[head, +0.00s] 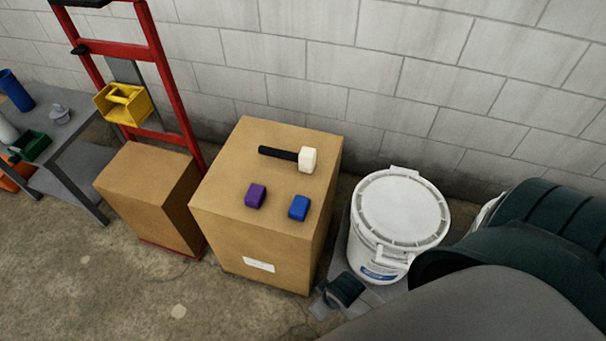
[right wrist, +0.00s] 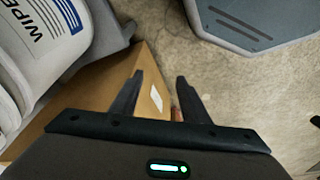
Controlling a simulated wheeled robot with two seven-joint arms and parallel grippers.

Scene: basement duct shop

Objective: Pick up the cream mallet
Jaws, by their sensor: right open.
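The cream mallet (head: 308,159) lies on top of a large cardboard box (head: 225,190) in the head view, its black handle pointing left and its cream head at the right. My right gripper (right wrist: 160,76) is open in the right wrist view, with nothing between its fingers. It is low beside the box, well below and away from the mallet; the box's side and white label show past the fingers. The mallet is not in the right wrist view. My left gripper is not in view.
A purple block (head: 255,195) and a blue block (head: 299,207) lie in front of the mallet. A white lidded bucket (head: 400,210) stands right of the box. A red hand truck (head: 165,95) with a smaller box (head: 150,198) is at the left. A block wall (head: 400,80) rises behind.

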